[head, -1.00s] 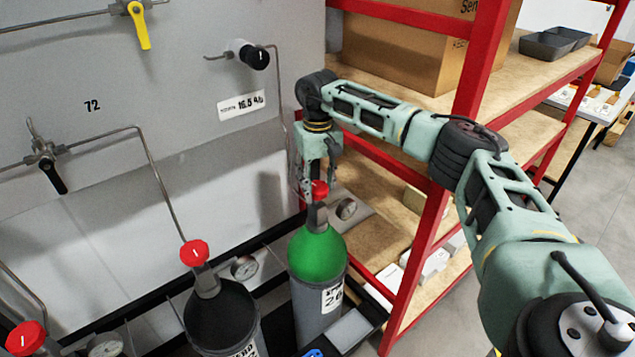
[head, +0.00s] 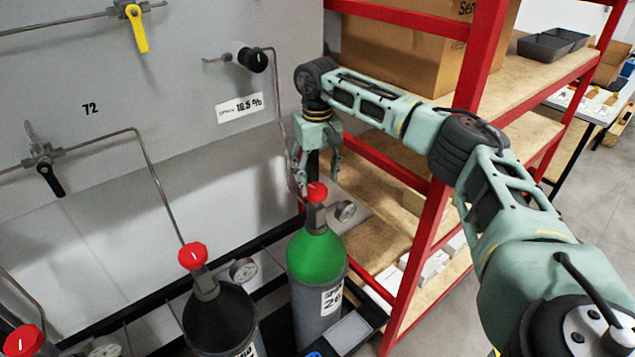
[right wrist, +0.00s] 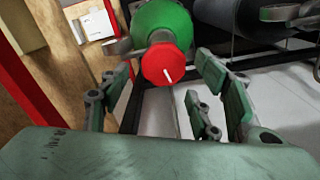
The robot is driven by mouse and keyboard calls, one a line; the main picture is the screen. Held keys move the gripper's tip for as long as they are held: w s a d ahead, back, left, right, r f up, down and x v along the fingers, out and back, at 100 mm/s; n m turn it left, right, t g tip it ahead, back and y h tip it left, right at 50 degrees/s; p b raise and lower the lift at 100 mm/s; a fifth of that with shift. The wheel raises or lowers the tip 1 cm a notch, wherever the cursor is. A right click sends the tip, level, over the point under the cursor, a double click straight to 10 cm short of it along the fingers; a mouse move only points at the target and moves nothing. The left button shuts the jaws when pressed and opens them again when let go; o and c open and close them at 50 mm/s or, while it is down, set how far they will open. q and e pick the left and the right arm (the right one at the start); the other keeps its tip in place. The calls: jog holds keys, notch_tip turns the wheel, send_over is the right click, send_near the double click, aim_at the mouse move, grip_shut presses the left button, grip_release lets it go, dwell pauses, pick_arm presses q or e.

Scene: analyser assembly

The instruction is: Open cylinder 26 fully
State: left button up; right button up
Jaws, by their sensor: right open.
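Cylinder 26 (head: 320,290) is a grey gas cylinder with a green shoulder, standing upright in the head view. Its red valve knob (head: 317,192) with a white mark is on top, and a round gauge (head: 345,210) sits beside it. In the right wrist view the knob (right wrist: 166,63) lies ahead, between and beyond the spread fingers. My right gripper (head: 317,180) is open just above and behind the knob, with nothing held. From these views I cannot tell whether a finger touches the knob. My left gripper is not in view.
A black cylinder with a red knob (head: 192,256) stands to the left, and another red knob (head: 24,341) is at the lower left. The red-framed shelf (head: 408,270) is close on the right. The grey panel (head: 90,180) with pipes and valves is behind.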

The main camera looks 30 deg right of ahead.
aim_at(318, 187)
notch_tip(318, 187, up, 9)
jog(key=shift+r, duration=0.15)
jog(key=shift+d, duration=0.1)
dwell(0.5)
